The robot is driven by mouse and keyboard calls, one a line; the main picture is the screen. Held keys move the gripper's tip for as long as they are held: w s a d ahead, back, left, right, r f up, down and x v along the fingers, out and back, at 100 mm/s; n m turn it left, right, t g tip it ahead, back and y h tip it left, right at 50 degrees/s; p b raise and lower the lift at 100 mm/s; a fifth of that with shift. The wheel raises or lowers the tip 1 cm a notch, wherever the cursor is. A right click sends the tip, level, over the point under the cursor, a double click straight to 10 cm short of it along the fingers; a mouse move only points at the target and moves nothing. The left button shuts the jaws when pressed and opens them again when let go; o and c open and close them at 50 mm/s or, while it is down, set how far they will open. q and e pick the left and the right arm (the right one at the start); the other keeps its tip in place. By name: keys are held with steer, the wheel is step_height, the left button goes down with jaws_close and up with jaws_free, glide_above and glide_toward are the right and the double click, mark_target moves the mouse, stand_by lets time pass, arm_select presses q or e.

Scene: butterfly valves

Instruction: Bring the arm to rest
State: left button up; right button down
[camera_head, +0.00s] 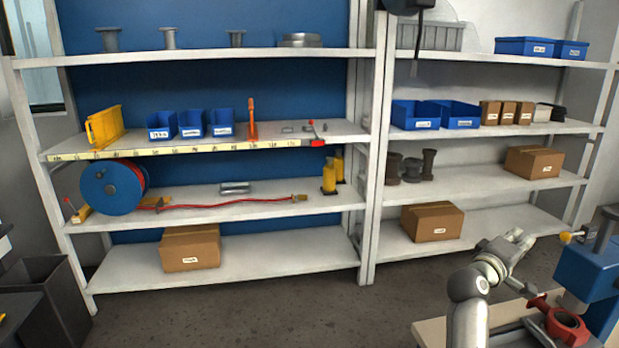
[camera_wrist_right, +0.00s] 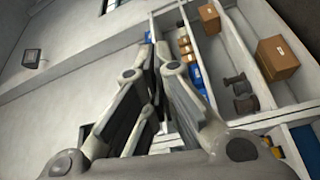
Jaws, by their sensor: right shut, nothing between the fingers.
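My right gripper (camera_head: 520,238) is at the lower right of the head view, at the end of my right arm (camera_head: 468,296), in front of the shelving. It is shut and empty. In the right wrist view its fingers (camera_wrist_right: 155,65) point up the picture, with the shelves beyond them. A red valve body (camera_head: 562,324) sits on the bench just below and to the right of the gripper, apart from it. My left gripper is not in view.
A blue machine (camera_head: 590,270) with a yellow knob stands right of my right arm, close to it. The bench (camera_head: 432,332) is below the arm. White shelves (camera_head: 300,258) with bins and cardboard boxes stand behind. The floor (camera_head: 250,310) before the shelves is clear.

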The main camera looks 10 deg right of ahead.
steer(key=s+a+f+m+y, duration=0.1)
steer(key=s+a+f+y, duration=0.4)
steer(key=s+a+f, duration=0.45)
steer(key=s+a+f+y, duration=0.4)
steer(key=a+f, duration=0.3)
steer(key=f, duration=0.6)
steer(key=s+a+f+g+y, duration=0.2)
steer(key=s+a+f+y, duration=0.2)
steer(key=s+a, duration=0.55)
steer(key=s+a+f+g+y, duration=0.3)
steer(key=s+a+f+y, duration=0.1)
steer(key=s+a, duration=0.55)
step_height(320, 180, down, 26)
steer(key=s+g, duration=0.1)
steer(key=s, duration=0.1)
steer(key=s+d+f+g, duration=0.1)
steer(key=s+d+f, duration=0.2)
steer(key=s+f, duration=1.3)
steer(key=shift+s+d, duration=0.15)
steer(key=shift+s, duration=0.3)
